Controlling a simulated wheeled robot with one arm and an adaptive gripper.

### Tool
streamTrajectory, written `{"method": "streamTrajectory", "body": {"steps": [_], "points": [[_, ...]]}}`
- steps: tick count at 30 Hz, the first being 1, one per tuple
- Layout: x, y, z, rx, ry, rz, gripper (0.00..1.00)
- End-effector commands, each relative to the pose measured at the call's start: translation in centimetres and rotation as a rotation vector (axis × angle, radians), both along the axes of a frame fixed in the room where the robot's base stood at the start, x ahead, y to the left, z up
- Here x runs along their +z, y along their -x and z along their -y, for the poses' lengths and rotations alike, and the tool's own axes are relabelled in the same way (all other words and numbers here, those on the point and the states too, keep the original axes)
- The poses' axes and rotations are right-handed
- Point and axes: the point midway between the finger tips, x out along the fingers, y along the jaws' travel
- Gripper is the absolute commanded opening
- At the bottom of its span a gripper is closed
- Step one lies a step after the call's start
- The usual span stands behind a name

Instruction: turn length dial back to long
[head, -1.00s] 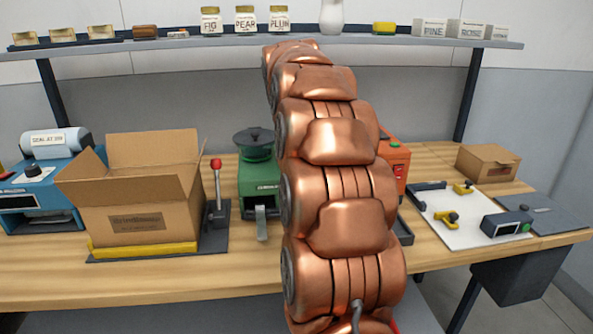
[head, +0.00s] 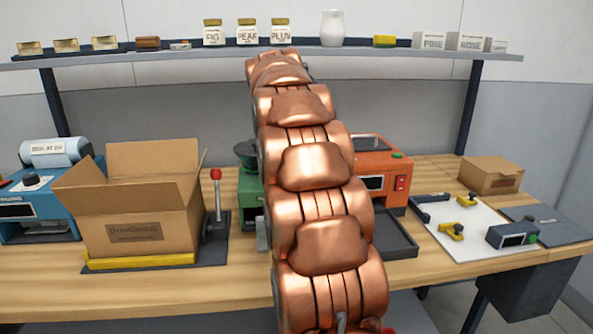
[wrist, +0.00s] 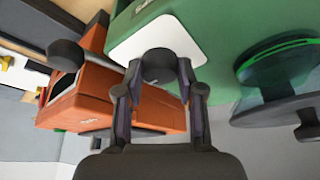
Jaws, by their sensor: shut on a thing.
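In the wrist view, my gripper (wrist: 158,78) has its two fingers on either side of a dark round dial (wrist: 158,63), shut on it. The dial sits on a white plate (wrist: 202,22) on the face of the green machine (wrist: 225,20). I cannot read any marking or pointer on the dial. In the head view, the green machine (head: 249,190) stands on the bench, mostly covered by my copper arm. My gripper and the dial are hidden there behind the arm.
An orange machine (head: 372,160) stands close to the right of the green one. To the left are an open carton (head: 140,215), a red-knobbed lever (head: 216,176) and a blue sealer (head: 40,205). A shelf (head: 180,58) with jars spans the back.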

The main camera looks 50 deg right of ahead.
Motion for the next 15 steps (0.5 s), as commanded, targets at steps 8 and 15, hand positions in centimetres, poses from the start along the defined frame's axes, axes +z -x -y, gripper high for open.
{"method": "streamTrajectory", "body": {"steps": [8, 15], "points": [[-0.02, -0.01, 0.0, 0.0, 0.0, 0.0, 0.61], [-0.01, -0.01, 0.02, 0.0, 0.0, 0.0, 0.62]]}}
